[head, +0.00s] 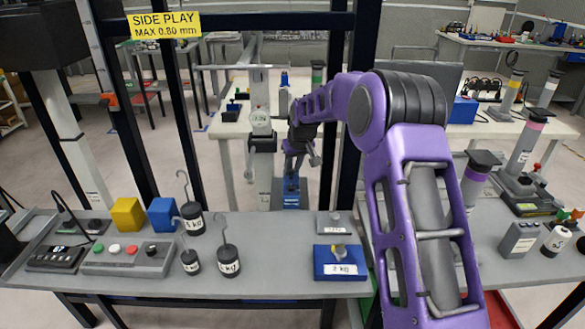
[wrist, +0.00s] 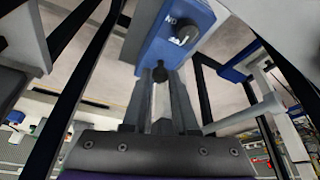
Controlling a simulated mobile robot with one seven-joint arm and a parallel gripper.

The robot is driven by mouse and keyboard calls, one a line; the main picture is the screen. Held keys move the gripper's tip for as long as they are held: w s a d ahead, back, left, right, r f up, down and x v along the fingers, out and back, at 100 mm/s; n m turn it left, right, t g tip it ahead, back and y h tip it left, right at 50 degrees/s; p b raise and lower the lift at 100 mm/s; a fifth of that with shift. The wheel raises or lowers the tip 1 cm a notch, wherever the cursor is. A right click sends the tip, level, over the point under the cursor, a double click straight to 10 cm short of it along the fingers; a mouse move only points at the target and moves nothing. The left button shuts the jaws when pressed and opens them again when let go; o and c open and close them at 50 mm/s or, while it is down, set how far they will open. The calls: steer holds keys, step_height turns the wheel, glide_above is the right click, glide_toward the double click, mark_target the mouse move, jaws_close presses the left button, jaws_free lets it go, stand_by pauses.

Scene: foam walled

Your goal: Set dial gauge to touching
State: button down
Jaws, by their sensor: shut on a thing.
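A round white dial face (head: 261,122), which looks like the dial gauge, shows on a grey upright beyond the near bench in the head view. I cannot tell whether its tip touches anything. My gripper (head: 298,160) is right of and a little below the dial, above a blue block (head: 290,194). In the wrist view, my gripper (wrist: 161,105) has its fingers closed around a small dark knob or stem (wrist: 160,76) at the end of a blue labelled block (wrist: 172,35). A larger dark knob (wrist: 183,28) sits on the block's face.
Dark frame posts (head: 345,110) stand on both sides of my gripper. A yellow side-play sign (head: 164,25) hangs at upper left. The near grey bench (head: 275,290) holds hooked weights (head: 228,260), a button box (head: 128,260) and a blue 2 kg holder (head: 340,263).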

steer(key=c, duration=0.7)
jaws_free()
steer(key=p+v, duration=0.1)
steer(key=v, duration=1.6)
steer(key=shift+s+r+p, duration=0.2)
steer(key=shift+p, duration=0.1)
